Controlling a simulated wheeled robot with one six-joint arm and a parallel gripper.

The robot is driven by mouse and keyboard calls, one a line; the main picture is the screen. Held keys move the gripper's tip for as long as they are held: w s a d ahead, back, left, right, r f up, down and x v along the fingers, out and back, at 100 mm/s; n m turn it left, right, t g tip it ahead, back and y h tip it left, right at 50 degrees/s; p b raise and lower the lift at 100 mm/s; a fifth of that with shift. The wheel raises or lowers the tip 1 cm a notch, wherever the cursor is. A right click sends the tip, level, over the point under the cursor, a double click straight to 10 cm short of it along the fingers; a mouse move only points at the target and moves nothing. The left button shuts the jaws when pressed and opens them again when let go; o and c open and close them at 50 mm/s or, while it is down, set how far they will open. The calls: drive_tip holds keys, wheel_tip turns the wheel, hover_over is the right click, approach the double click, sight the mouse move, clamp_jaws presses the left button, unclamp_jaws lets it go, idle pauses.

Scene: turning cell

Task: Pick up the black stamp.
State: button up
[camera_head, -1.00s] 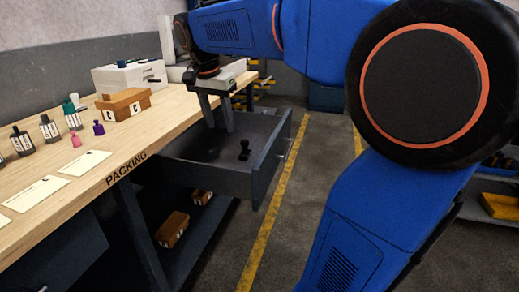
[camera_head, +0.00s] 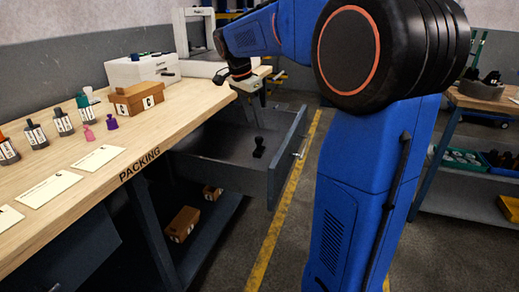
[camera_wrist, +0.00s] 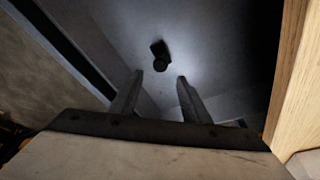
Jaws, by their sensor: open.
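The black stamp (camera_head: 259,148) stands upright in the open grey drawer (camera_head: 284,178) below the packing table. In the wrist view the stamp (camera_wrist: 160,56) shows against the drawer floor, ahead of the fingertips and roughly midway between them. My gripper (camera_wrist: 157,82) is open and empty, with its two fingers apart and clear of the stamp. In the head view my gripper (camera_head: 250,92) is above the far part of the drawer, close to the table edge; its fingers are hard to make out there.
The wooden packing table (camera_head: 150,135) runs along the left; its edge (camera_wrist: 293,80) is close on the right in the wrist view. On it are several stamps, cards, a brown box (camera_head: 138,98) and a white machine (camera_head: 140,69). Cartons (camera_head: 183,223) lie on the shelf below.

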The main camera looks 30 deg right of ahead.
sight(259, 137)
drive_tip(key=shift+x, duration=4.6)
drive_tip(key=shift+a, duration=0.1)
clamp_jaws()
